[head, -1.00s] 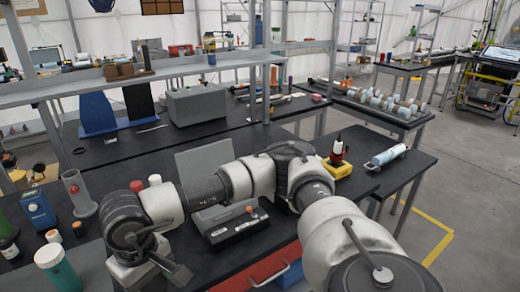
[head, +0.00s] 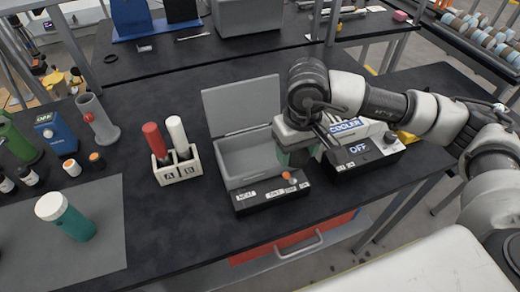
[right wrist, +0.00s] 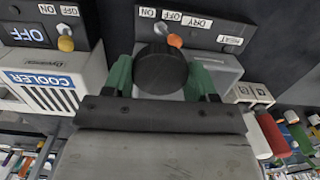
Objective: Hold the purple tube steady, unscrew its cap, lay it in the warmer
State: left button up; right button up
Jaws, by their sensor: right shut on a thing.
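My right gripper (head: 288,157) points down over the right part of the open grey box (head: 236,172), whose front panel reads HEAT and DRY and which looks like the warmer. Its lid (head: 240,107) stands raised at the back. In the right wrist view the green fingertips (right wrist: 160,78) are shut on a dark round-ended thing (right wrist: 160,66). That thing is close to the box's panel (right wrist: 208,27); whether it touches the box I cannot tell. I see no clearly purple tube, and the held thing's body is hidden. My left gripper is out of view.
A white A/B rack (head: 180,171) with a red tube (head: 155,140) and a white tube (head: 178,135) stands left of the box. The cooler (head: 372,150) is close on the right. The front middle table is clear.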

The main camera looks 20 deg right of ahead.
jog(key=shift+d+r, duration=0.1)
jog(key=shift+d, duration=0.1)
jog(key=shift+w+a+f+p, duration=0.15)
jog(key=shift+a+p, duration=0.15)
jog(key=shift+a, duration=0.15)
jog(key=shift+w+a+f+p, duration=0.15)
jog(key=shift+a+p, duration=0.1)
jog(key=shift+a, duration=0.15)
jog(key=w+a+f+p, duration=0.1)
jog(key=w+a+f, duration=0.1)
jog(key=w, duration=0.1)
jog(key=p, duration=0.2)
send_over(257, 163)
notch_tip(257, 163, down, 4)
jog(key=shift+r, duration=0.1)
notch_tip(257, 163, down, 4)
jog(key=shift+r+p, duration=0.1)
jog(key=shift+p, duration=0.45)
jog(key=shift+f, duration=0.35)
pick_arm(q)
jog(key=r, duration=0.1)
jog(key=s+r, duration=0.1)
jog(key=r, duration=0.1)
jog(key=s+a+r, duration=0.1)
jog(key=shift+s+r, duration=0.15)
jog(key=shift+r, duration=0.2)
pick_arm(e)
jog(key=o, duration=1)
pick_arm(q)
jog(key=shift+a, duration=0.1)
